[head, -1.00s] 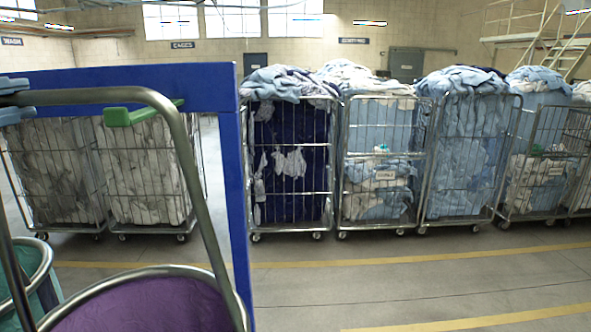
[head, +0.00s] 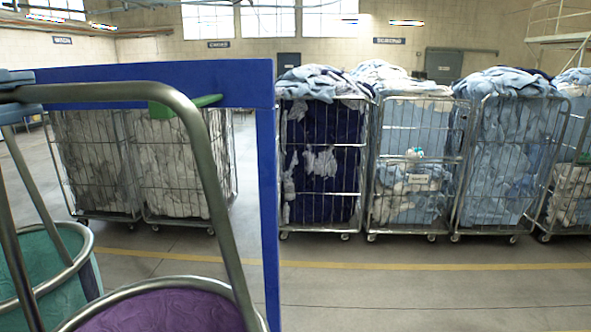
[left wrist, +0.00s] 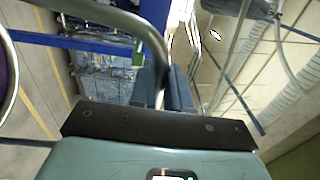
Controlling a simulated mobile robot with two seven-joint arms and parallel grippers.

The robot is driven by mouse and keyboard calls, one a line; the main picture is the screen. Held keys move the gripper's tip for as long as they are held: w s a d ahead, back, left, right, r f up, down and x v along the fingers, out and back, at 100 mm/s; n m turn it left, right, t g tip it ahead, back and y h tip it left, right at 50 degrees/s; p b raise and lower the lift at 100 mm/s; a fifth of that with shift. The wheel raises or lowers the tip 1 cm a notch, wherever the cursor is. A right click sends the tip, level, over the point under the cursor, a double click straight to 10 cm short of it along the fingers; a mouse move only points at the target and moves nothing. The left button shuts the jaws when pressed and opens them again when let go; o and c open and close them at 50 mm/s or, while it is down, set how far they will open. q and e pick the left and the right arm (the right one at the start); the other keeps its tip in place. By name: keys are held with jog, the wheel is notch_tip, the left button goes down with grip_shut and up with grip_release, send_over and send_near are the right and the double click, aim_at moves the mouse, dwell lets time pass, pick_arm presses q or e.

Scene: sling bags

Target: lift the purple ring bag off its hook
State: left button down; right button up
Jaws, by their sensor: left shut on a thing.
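The purple ring bag (head: 165,312) shows at the bottom of the head view, its metal rim and tall metal handle in front of the blue rack. A bit of its purple also shows at the left edge of the left wrist view (left wrist: 4,78). My left gripper (head: 14,88), blue-grey fingers at the left edge, is shut on the bag's handle; the left wrist view shows the handle between the fingers (left wrist: 164,92). The handle crosses in front of the green hook (head: 163,110); I cannot tell whether they touch. My right gripper is not in view.
The blue rack's bar (head: 150,82) and post (head: 267,200) stand close behind the handle. A teal bag (head: 40,262) with a metal rim is at the lower left. Wire laundry cages (head: 320,160) line the back. The floor at right is clear.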

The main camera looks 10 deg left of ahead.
pick_arm(q)
jog(key=s+d, duration=0.1)
jog(key=s, duration=0.8)
dwell(0.5)
jog(key=shift+d, duration=0.1)
dwell(1.1)
